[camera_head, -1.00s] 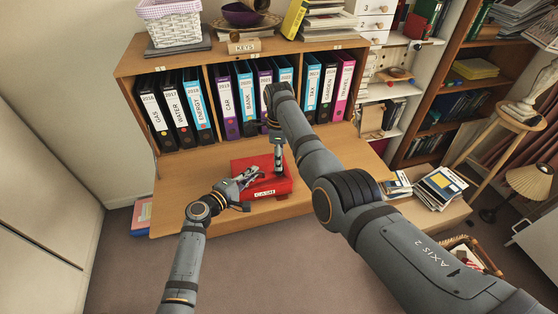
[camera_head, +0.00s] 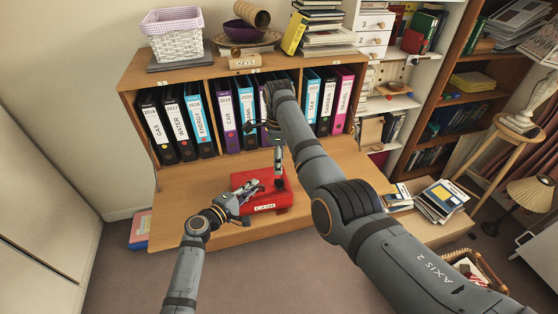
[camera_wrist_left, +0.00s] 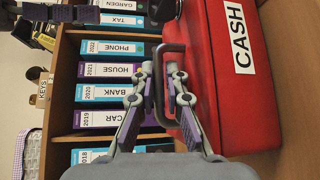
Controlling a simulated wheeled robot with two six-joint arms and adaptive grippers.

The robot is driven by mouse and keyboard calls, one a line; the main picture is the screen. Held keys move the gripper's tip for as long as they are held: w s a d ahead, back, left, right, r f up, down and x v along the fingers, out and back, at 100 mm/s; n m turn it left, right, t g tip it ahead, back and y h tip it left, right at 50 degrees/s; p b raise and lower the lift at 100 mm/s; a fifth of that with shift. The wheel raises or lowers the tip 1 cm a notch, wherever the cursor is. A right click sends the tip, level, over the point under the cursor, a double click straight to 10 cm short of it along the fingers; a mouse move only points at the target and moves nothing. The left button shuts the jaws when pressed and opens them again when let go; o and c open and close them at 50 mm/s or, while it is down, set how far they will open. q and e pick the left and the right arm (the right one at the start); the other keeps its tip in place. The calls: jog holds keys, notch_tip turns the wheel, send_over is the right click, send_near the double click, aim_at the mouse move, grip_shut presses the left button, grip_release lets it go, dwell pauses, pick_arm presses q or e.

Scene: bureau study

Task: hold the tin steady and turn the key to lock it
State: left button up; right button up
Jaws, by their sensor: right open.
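The red cash tin (camera_head: 284,200) sits on the bureau's wooden desk top with its white CASH label facing front. In the left wrist view the tin (camera_wrist_left: 235,100) fills the right side, with its dark handle (camera_wrist_left: 172,47) sticking out. My left gripper (camera_head: 258,187) is at the tin's left side in the head view. My right gripper (camera_head: 279,184) points down at the tin's right part from above, open. I cannot make out the key or its keyhole; the right fingers may hide them.
Ring binders (camera_head: 180,120) stand in the shelf behind the desk top (camera_head: 195,205). A KEYS box (camera_head: 244,61), a white basket (camera_head: 175,38) and books are on top. Papers (camera_head: 441,195) lie at the right. The desk top left of the tin is clear.

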pick_arm(q)
jog(key=o, duration=0.3)
jog(key=v, duration=1.2)
jog(key=shift+r, duration=0.1)
